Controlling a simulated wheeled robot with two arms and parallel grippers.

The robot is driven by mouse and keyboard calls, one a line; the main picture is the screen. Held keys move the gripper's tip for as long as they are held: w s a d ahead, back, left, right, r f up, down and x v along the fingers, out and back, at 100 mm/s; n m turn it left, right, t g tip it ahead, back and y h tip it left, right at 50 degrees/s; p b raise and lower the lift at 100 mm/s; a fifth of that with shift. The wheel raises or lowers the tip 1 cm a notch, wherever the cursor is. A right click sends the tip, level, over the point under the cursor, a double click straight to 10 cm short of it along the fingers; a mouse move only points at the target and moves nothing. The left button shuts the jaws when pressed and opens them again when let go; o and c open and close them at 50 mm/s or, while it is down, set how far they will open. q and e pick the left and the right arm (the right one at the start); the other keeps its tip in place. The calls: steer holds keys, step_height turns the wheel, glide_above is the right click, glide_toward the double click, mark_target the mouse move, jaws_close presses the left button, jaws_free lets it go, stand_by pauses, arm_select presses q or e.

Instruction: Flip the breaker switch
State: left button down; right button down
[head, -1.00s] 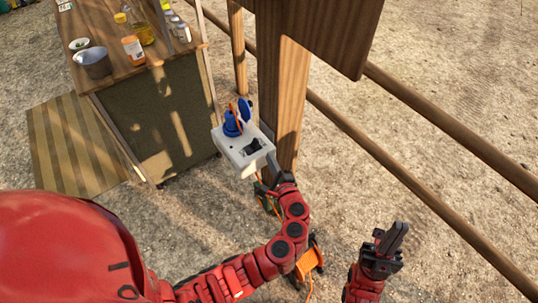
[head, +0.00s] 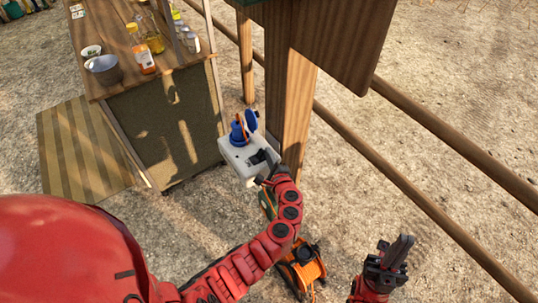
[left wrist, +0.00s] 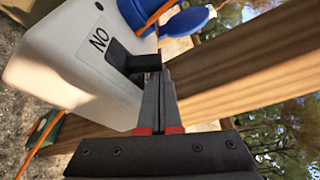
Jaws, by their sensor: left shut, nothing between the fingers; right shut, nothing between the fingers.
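My left gripper (left wrist: 158,75) is shut and empty. Its tips are at the recess, close to the switch; I cannot tell whether they touch it. In the head view my left gripper (head: 268,163) partly covers the switch side of the box. My right gripper (head: 398,248) is shut and empty, out over the ground at the lower right.
A blue socket (head: 239,130) with an orange cable tops the box. A wooden post (head: 298,100) stands right beside it. A counter (head: 160,75) with bowls and bottles is at left; fence rails run at right.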

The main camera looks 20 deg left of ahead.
arm_select(q)
steer(key=shift+f+b, duration=0.15)
steer(key=shift+b, duration=0.35)
steer(key=shift+s+a+n+t+b, duration=0.15)
steer(key=shift+n+t+b, duration=0.15)
steer(key=shift+n+b, duration=0.35)
steer(key=n+b, duration=0.1)
steer(key=b, duration=0.3)
steer(key=n+t+b, duration=0.1)
steer(key=n+b, duration=0.1)
steer(key=b, duration=0.3)
steer(key=s+a+n+b, duration=0.1)
steer(key=b, duration=0.3)
steer(key=shift+s+n+y, duration=0.1)
steer(key=shift+n+y, duration=0.15)
steer(key=shift+y, duration=0.15)
steer(key=shift+r+t, duration=0.3)
steer(key=shift+r, duration=0.4)
